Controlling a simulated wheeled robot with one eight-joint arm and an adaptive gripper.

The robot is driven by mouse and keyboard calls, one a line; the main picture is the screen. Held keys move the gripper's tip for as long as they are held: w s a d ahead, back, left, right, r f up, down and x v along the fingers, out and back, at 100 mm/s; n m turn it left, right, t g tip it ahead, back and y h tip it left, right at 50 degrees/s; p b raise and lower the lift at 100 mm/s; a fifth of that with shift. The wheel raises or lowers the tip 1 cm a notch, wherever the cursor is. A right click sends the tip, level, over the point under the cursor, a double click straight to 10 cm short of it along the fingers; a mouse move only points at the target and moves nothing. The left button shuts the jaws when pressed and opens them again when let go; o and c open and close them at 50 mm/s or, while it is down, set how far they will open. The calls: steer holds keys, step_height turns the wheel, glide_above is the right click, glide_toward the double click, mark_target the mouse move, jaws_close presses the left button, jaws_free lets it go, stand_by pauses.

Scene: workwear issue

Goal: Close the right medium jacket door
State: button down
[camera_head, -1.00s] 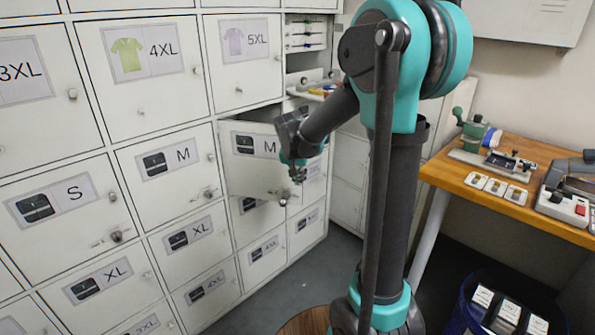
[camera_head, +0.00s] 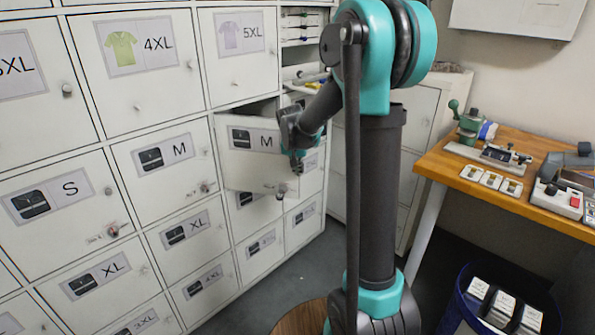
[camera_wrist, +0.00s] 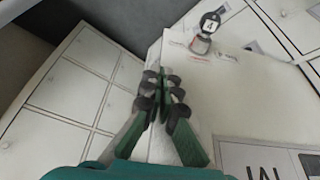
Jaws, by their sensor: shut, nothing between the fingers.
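The right medium jacket door (camera_head: 244,168), white with an M and a dark jacket picture on its label, stands partly open from the locker wall in the head view. A dark lock knob (camera_head: 281,192) sits near its lower right corner. In the wrist view the door (camera_wrist: 235,105) fills the right side, with the knob (camera_wrist: 201,43) and a tag marked 4 near the top. My gripper (camera_head: 296,168) is shut and empty at the door's free edge. In the wrist view my gripper (camera_wrist: 162,78) overlaps that edge; I cannot tell whether it touches.
The other M door (camera_head: 162,157) to the left is closed. An open compartment with tools (camera_head: 305,75) lies above the open door. A wooden workbench (camera_head: 480,190) with devices stands at right, with a blue bin (camera_head: 467,305) below it.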

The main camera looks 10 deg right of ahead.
steer(key=w+n+y, duration=0.4)
steer(key=w+n, duration=0.6)
steer(key=w, duration=1.9)
steer(key=shift+w+d+n, duration=0.2)
steer(key=shift+n, duration=0.1)
steer(key=shift+r, duration=0.1)
steer(key=v, duration=1.1)
steer(key=s+f+m+h, duration=0.1)
steer(key=s+f+m, duration=0.1)
steer(key=s, duration=1.2)
steer(key=s+f+m, duration=0.1)
steer(key=s+f, duration=0.1)
steer(key=s, duration=1.1)
steer(key=s+f+m, duration=0.1)
steer(key=s+f, duration=0.3)
steer(key=s, duration=0.6)
steer(key=s+f+m, duration=0.1)
steer(key=s+f, duration=0.4)
steer(key=s, duration=0.4)
steer(key=s+d+f+m+h, duration=0.1)
steer(key=s+f, duration=0.3)
steer(key=s, duration=0.6)
steer(key=shift+s+f, duration=0.15)
steer(key=shift+s, duration=0.25)
